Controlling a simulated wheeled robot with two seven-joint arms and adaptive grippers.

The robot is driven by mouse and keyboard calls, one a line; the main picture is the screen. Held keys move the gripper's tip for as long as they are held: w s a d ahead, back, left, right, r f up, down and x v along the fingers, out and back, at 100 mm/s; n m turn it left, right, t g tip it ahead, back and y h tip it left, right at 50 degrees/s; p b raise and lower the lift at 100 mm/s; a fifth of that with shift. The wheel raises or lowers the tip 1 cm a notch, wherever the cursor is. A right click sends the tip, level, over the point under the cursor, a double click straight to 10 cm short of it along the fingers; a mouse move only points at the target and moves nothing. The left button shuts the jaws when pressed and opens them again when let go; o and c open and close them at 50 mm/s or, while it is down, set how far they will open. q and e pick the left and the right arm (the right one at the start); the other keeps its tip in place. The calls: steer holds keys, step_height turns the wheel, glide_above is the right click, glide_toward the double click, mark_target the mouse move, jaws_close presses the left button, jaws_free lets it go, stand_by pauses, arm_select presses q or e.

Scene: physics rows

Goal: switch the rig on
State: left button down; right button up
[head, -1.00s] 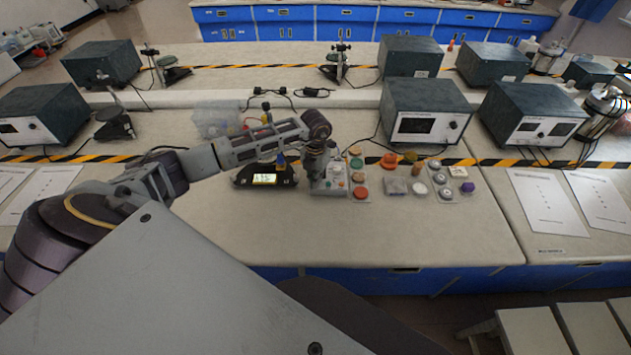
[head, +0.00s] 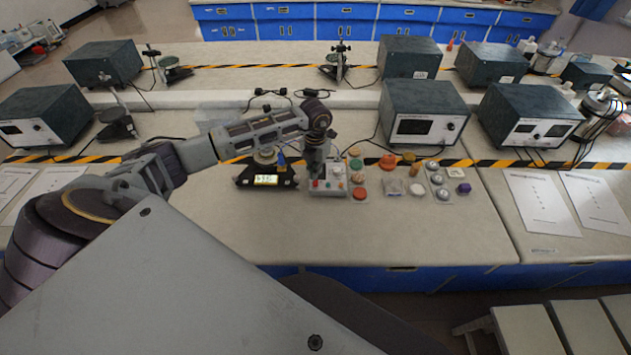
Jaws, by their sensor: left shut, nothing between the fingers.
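A grey control box (head: 329,189) with small coloured buttons sits on the bench near the middle. My left gripper (head: 316,174) points down over the back left part of the control box. It is shut and empty, and it hides part of the box top. I cannot tell whether the fingertips touch the box. My right gripper is not in view.
Several round knobs and buttons, including an orange one (head: 388,162) and a purple one (head: 464,188), lie right of the box. A dark instrument (head: 425,112) stands behind them. The bench front (head: 400,235) is clear. Printed sheets (head: 541,203) lie at right.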

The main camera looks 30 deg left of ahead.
arm_select(q)
steer(key=shift+r+p, duration=0.35)
steer(key=shift+r, duration=0.45)
steer(key=shift+s+f, duration=0.1)
